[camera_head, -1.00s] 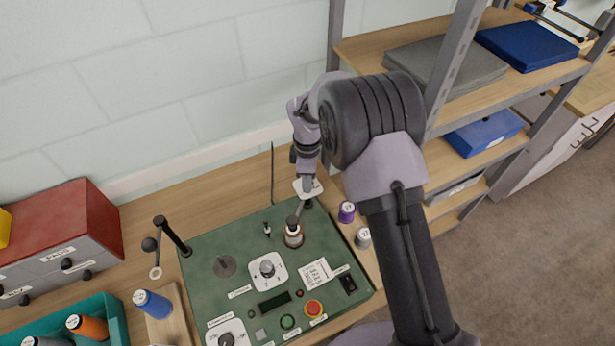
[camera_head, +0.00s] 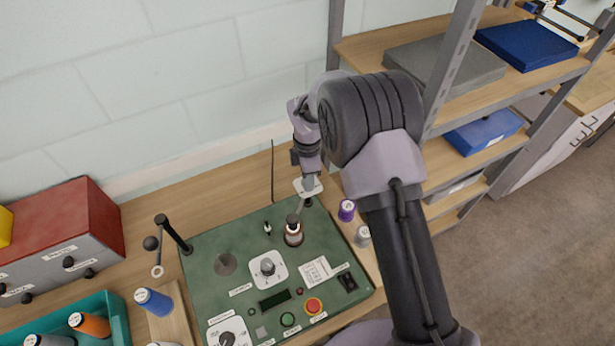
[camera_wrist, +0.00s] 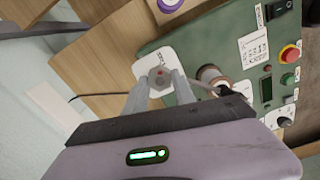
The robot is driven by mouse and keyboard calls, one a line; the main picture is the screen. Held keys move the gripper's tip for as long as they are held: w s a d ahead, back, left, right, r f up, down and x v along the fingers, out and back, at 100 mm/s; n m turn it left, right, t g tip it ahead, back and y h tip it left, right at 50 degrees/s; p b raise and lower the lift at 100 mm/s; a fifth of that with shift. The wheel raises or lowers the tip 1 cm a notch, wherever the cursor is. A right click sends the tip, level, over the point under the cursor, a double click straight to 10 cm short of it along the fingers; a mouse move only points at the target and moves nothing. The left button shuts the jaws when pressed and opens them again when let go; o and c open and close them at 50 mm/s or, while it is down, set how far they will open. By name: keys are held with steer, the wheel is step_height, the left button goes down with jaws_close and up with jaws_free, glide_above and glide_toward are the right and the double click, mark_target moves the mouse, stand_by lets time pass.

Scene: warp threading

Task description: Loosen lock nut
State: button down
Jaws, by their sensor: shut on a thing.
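The lock nut is a small grey hexagonal nut (camera_wrist: 159,79) with a reddish centre, on a white plate (camera_wrist: 163,62) at the edge of the green panel. My gripper (camera_wrist: 160,86) has its two grey fingers on either side of the nut and is shut on it. In the head view my gripper (camera_head: 308,183) points down at the white plate (camera_head: 299,185) at the panel's back right corner. The nut is hidden there behind the fingers.
A brown and white spool (camera_head: 293,234) stands on the green panel (camera_head: 215,270) close to my gripper. A purple spool (camera_head: 346,211) and a grey spool (camera_head: 363,236) stand right of the panel. A black post (camera_head: 173,234) rises at its left. Shelving stands at right.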

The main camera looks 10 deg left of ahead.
steer(key=c, duration=1)
jaws_free()
steer(key=shift+c, duration=0.2)
step_height(320, 180, up, 18)
steer(key=p, duration=0.1)
steer(key=shift+f, duration=0.25)
